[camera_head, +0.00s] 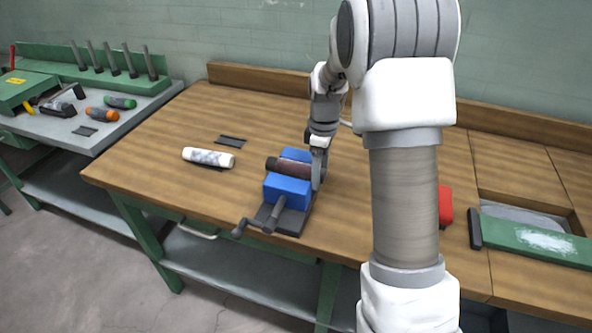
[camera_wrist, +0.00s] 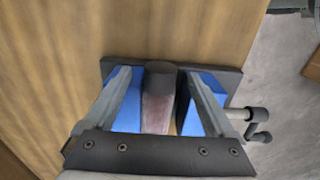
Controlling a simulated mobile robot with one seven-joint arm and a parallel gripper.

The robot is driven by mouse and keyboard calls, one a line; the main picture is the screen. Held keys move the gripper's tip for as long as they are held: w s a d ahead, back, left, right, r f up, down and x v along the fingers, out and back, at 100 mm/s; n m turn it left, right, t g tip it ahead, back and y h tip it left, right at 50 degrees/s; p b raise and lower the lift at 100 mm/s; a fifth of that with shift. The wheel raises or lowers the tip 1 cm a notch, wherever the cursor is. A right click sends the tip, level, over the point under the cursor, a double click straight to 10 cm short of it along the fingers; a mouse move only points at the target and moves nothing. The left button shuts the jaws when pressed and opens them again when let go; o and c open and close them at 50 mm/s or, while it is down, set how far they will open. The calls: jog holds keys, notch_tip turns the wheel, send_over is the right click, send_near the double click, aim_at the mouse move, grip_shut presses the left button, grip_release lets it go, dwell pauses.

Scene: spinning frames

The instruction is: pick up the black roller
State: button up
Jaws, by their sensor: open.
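The black roller (camera_head: 290,168) has a black end and a dark reddish-brown body. It lies across the top of a blue vise (camera_head: 286,190) on the wooden bench, between the vise's blue blocks. In the wrist view the roller (camera_wrist: 159,102) points away from me, black end farthest. My gripper (camera_head: 318,180) is at the vise, over the roller's right part. In the wrist view my gripper (camera_wrist: 159,76) is open, one finger on each side of the roller with gaps showing. Whether the roller's near end touches anything is hidden by the gripper's dark crossbar.
A white roller (camera_head: 208,157) and a flat dark piece (camera_head: 231,141) lie left of the vise. The vise handle (camera_head: 254,226) juts toward the bench's front edge. A red object (camera_head: 445,205) and a green board (camera_head: 535,242) are at right.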

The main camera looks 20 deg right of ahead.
jog(key=shift+f, duration=0.15)
grip_shut()
dwell(0.4)
